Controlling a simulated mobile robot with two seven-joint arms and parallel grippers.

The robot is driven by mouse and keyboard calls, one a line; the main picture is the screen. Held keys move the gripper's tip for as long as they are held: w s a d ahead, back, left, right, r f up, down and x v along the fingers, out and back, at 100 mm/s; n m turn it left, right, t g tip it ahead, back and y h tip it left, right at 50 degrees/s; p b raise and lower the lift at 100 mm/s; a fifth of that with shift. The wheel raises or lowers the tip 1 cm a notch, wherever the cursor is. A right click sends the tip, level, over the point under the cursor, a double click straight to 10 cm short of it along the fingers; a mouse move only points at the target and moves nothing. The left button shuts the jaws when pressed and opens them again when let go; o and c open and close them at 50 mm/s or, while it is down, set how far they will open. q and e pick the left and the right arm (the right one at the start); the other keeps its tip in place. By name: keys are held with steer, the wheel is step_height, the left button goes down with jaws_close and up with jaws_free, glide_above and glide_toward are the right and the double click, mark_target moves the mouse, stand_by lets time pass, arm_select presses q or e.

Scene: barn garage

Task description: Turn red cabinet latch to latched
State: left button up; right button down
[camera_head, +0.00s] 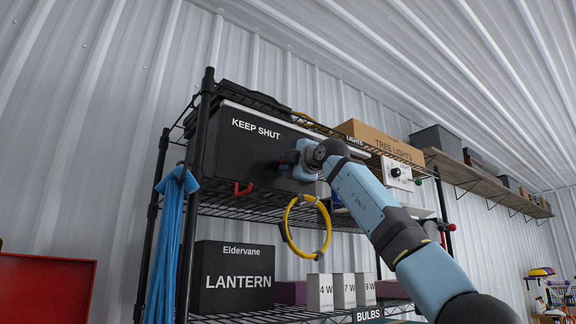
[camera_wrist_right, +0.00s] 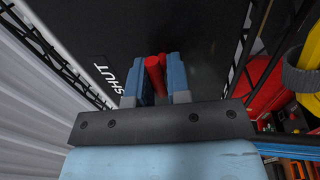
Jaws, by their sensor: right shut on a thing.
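The black cabinet (camera_head: 240,150), marked KEEP SHUT, sits on the upper wire shelf. In the head view my right gripper (camera_head: 285,164) reaches its front face from the right. In the right wrist view the red latch (camera_wrist_right: 155,76) lies between the two blue fingers of my right gripper (camera_wrist_right: 156,82), which is shut on it. The fingers hide part of the latch, and I cannot tell its exact angle. A small red handle (camera_head: 243,188) shows at the cabinet's lower front edge. My left gripper is not in view.
A yellow ring (camera_head: 289,232) hangs below my right wrist. A blue cloth (camera_head: 168,240) hangs at the rack's left post. A white box (camera_head: 396,172) with a knob stands right of my wrist.

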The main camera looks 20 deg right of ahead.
steer(key=c, duration=1.1)
jaws_free()
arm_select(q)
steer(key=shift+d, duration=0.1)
arm_select(e)
steer(key=shift+s+d+f, duration=0.1)
steer(key=shift+s+f, duration=0.05)
steer(key=shift+s, duration=0.05)
arm_select(q)
steer(key=b, duration=0.2)
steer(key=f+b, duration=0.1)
steer(key=b, duration=0.1)
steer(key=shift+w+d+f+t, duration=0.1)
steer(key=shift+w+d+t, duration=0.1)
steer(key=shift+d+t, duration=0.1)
arm_select(e)
steer(key=v, duration=1.3)
steer(key=shift+s, duration=0.15)
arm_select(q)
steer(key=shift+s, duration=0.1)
